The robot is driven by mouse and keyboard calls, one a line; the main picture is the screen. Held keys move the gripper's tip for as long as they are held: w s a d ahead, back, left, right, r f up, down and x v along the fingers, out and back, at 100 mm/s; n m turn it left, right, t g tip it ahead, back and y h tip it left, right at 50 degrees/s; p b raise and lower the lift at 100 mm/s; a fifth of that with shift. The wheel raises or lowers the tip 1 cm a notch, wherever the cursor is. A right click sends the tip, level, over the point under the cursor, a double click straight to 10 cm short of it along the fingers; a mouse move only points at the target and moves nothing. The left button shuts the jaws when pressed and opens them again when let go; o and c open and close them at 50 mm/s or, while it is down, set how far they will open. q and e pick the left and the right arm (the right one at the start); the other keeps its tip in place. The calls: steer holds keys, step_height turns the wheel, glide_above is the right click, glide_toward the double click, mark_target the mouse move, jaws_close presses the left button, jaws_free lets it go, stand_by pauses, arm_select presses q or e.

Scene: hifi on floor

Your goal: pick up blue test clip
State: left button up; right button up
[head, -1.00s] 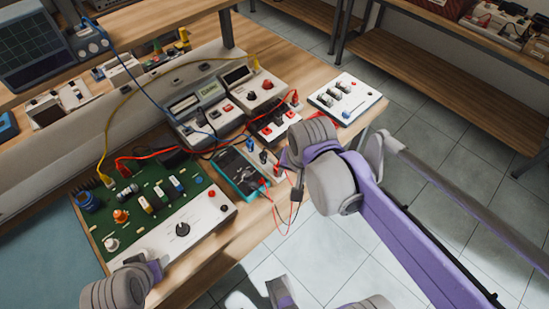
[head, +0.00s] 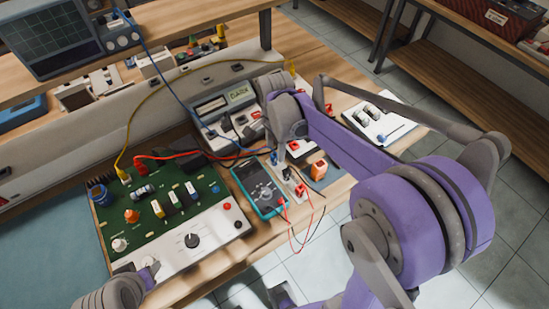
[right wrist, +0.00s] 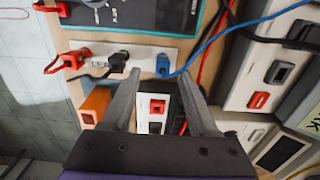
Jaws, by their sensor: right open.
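The blue test clip (right wrist: 163,66) stands at the end of a white strip (right wrist: 90,50) in the right wrist view, with a blue wire running off to the right. It also shows small in the head view (head: 273,158), beside the teal multimeter (head: 259,188). My right gripper (right wrist: 160,76) is open and empty. Its two fingertips lie on either side of the clip's line in the picture; whether they are level with it I cannot tell. My left gripper does not show clearly; only a part of my left arm shows at the lower left.
Black and red clips (right wrist: 118,62) with cables stand close by on the same strip. An orange block (right wrist: 95,105) lies near the left finger. Instruments with red and black switches (right wrist: 262,90) crowd the right. A green circuit board (head: 150,215) lies on the bench to the left.

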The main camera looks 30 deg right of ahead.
mark_target(275, 155)
step_height(275, 155, down, 4)
steer(key=shift+w+f, duration=0.15)
steer(key=shift+f, duration=0.1)
steer(key=shift+c, duration=0.3)
jaws_close()
